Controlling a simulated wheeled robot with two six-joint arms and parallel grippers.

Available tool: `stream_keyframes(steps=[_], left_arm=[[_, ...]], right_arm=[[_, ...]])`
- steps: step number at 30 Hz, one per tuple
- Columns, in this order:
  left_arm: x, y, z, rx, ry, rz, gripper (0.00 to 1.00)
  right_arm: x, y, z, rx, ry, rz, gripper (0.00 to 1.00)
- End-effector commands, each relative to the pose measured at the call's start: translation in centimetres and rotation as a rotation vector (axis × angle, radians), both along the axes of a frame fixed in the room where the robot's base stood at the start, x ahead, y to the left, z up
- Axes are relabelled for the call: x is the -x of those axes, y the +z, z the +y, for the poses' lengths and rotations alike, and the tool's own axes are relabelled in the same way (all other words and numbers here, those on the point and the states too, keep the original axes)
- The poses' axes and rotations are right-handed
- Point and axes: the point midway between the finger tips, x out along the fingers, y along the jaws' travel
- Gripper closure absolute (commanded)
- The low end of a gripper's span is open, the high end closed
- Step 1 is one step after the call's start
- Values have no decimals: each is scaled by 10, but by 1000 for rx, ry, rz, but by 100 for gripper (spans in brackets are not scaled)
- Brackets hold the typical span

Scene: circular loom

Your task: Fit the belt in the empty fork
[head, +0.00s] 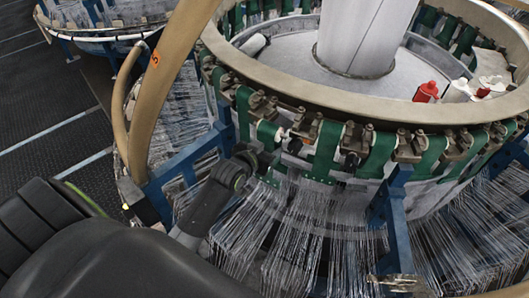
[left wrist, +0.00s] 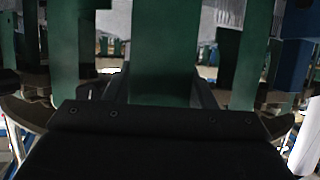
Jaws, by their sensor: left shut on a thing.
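My left gripper (head: 264,158) reaches in from the left to the near side of the loom ring, just below the row of metal forks. It is shut on a green belt (head: 268,134). In the left wrist view this belt (left wrist: 165,45) stands upright between the two dark fingers, and its lower part is hidden behind the gripper body. A metal fork (head: 262,105) sits above the gripper, and another fork (head: 306,126) is to its right. I cannot tell which fork is empty or whether the belt's top touches one. My right gripper is not in view.
Another green belt (head: 326,150) hangs close to the right of the gripper. Many clear strands (head: 300,225) hang below. Blue posts (head: 392,215) and a tan ring (head: 330,103) frame the loom. Dark floor (head: 50,110) is free at left.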

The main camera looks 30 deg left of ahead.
Motion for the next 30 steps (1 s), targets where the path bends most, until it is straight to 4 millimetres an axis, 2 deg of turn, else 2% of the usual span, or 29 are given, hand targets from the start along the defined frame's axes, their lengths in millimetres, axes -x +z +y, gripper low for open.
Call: stream_keyframes(steps=[6, 18, 30], left_arm=[[-21, -1, -1, -2, -1, -4, 100], [-19, 4, -1, 0, 0, -1, 100], [-18, 3, -1, -1, 0, -2, 100]], right_arm=[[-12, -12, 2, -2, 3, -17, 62], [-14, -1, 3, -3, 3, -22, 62], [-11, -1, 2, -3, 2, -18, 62]])
